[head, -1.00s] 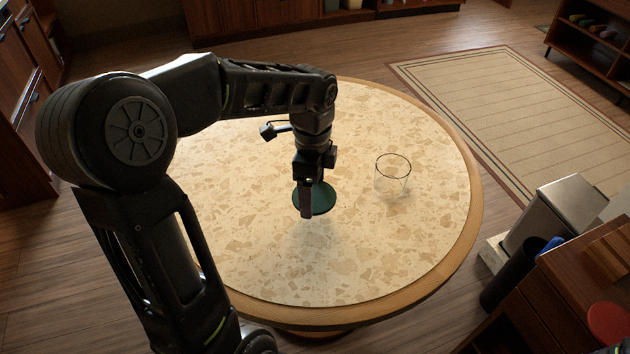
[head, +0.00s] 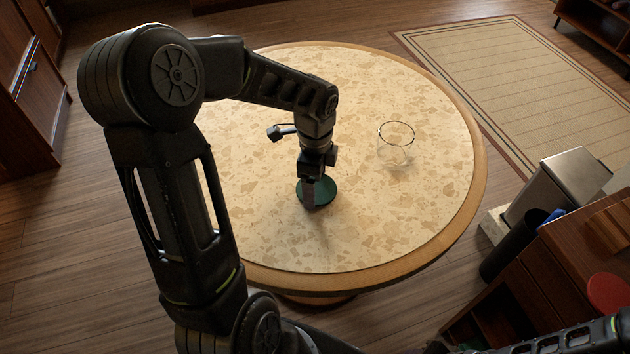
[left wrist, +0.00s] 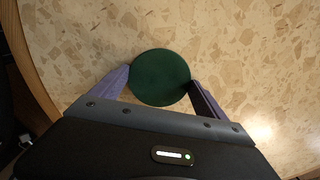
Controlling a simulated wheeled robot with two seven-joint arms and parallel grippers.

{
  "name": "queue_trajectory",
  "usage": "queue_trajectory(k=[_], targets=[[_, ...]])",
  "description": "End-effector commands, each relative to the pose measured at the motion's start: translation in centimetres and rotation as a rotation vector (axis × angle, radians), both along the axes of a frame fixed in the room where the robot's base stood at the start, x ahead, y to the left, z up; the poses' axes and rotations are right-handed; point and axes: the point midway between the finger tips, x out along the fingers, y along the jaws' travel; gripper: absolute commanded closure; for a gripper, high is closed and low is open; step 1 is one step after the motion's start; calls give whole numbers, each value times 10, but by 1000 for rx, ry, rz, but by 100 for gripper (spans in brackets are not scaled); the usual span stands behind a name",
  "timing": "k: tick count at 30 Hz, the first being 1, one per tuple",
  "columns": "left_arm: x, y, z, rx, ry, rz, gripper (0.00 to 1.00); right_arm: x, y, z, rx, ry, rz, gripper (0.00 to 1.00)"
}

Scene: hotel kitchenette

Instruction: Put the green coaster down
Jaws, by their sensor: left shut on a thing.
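The green coaster (head: 325,189) is a dark green disc at the middle of the round table, left of the glass. In the left wrist view the coaster (left wrist: 160,77) lies between the two fingers and both touch its edges. My left gripper (head: 308,203) points down and is shut on the coaster; the fingers also show in the left wrist view (left wrist: 160,84). The coaster is level and low over the tabletop; I cannot tell whether it touches. Part of it is hidden behind the gripper. My right gripper is not in view.
The round stone-patterned table (head: 270,240) has a wooden rim. A clear glass (head: 396,145) stands on it to the right of the coaster. The rest of the tabletop is clear. A metal bin (head: 560,185) and a wooden cabinet (head: 540,290) stand at the right.

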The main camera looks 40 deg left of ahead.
Motion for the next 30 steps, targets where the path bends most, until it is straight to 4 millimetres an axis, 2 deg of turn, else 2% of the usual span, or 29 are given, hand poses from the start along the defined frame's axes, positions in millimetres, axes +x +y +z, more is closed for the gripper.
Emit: queue_trajectory(k=[8,23,24,28,30], targets=[[0,0,-1,0,-1,0,55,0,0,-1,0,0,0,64],[-2,-1,-17,-2,6,1,54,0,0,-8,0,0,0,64],[-2,-1,-17,-3,7,1,12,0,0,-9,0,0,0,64],[-3,0,-18,-3,7,3,1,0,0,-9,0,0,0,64],[-3,0,-19,-3,7,4,0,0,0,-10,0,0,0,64]])
